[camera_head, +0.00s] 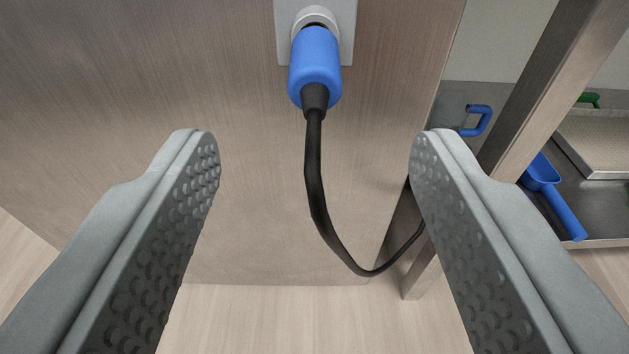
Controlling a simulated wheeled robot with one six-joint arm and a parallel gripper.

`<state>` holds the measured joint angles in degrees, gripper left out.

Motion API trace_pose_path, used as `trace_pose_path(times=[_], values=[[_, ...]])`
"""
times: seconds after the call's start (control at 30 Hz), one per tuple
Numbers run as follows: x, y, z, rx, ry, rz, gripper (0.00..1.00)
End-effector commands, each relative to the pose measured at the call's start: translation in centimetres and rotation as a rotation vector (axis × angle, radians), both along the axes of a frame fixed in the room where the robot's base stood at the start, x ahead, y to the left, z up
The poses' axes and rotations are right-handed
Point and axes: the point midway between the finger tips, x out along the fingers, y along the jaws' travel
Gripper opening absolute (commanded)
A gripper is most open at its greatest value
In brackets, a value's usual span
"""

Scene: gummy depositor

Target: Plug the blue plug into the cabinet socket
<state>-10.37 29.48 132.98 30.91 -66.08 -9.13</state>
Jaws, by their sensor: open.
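The blue plug (316,62) sits at the top centre, with its upper end at the round grey opening of the cabinet socket (346,40). It looks seated in the socket, though how deep cannot be seen. A black cable (316,185) hangs from its lower end and curves right, passing behind my right finger. The socket's pale plate is on the brushed metal cabinet (240,70). My gripper (315,145) is wide open and empty. Its two grey textured fingers lie below the plug, one to each side of the cable, and do not touch the plug.
A metal rack post (545,95) stands right of the cabinet. Beyond it, a blue scoop (545,180) lies on a metal shelf beside a tray (600,145). A blue handle (478,120) and a green item (589,99) show behind. Wooden floor (280,320) is below.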

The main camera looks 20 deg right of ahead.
Motion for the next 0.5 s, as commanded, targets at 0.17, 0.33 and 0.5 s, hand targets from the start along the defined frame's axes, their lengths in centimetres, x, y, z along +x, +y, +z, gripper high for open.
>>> trace_pose_path(times=[0.17, 0.33, 0.5], values=[[-2.1, 0.8, 0.4, 0.0, -0.001, 0.001, 0.54], [-3.0, 1.0, 0.5, 0.0, 0.0, 0.0, 0.54], [-3.1, 1.0, 0.5, 0.0, 0.0, -0.001, 0.54]])
